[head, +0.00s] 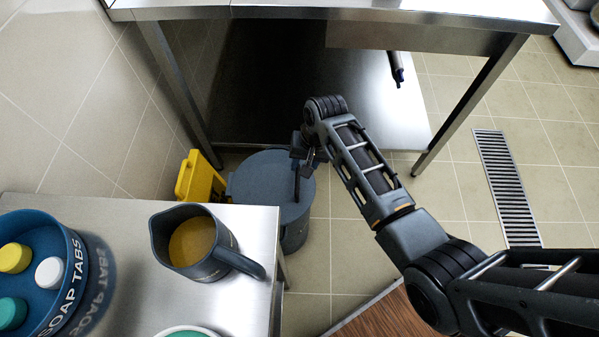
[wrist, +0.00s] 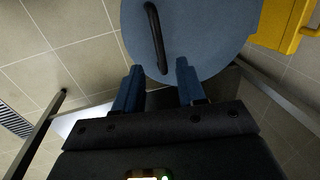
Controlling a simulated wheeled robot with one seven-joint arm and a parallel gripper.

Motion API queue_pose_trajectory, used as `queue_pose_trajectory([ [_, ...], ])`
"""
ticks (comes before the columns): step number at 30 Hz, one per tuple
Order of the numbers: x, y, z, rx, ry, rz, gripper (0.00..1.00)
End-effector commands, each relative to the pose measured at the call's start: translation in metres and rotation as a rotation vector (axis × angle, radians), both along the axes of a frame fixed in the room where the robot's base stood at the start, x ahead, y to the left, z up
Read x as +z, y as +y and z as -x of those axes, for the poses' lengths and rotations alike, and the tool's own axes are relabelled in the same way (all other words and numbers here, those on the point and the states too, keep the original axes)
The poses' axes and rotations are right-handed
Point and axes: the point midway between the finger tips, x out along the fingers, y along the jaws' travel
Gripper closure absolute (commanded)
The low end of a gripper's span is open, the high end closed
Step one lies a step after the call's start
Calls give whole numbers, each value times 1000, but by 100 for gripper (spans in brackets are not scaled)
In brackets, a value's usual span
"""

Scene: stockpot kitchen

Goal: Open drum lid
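The drum (head: 294,236) stands on the tiled floor between the steel tables, with its round blue-grey lid (head: 268,187) on top. A dark bar handle (wrist: 154,38) runs across the lid in the wrist view. My gripper (head: 309,160) is over the lid, at the handle's upper end in the head view. In the wrist view its two blue fingers (wrist: 160,72) are spread apart, with the near end of the handle between or just beyond the tips. I cannot tell whether they touch it. The lid looks seated flat.
A yellow object (head: 198,178) stands close beside the drum. A steel table (head: 255,240) in front holds a jug (head: 200,245) and a blue soap tabs tub (head: 70,290). A larger steel table (head: 400,35) with a lower shelf is behind. Open floor lies to the right, with a drain grate (head: 507,185).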

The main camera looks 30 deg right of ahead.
Motion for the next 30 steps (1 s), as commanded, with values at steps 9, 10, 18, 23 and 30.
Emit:
queue_pose_trajectory([
  [9,-47,8,-5,1,-1,1,60],
  [10,-50,8,-5,1,-1,1,60],
  [18,-59,10,-6,0,-3,2,60],
  [23,-58,10,-6,1,-3,1,61],
  [30,-58,10,-6,0,-3,1,84],
])
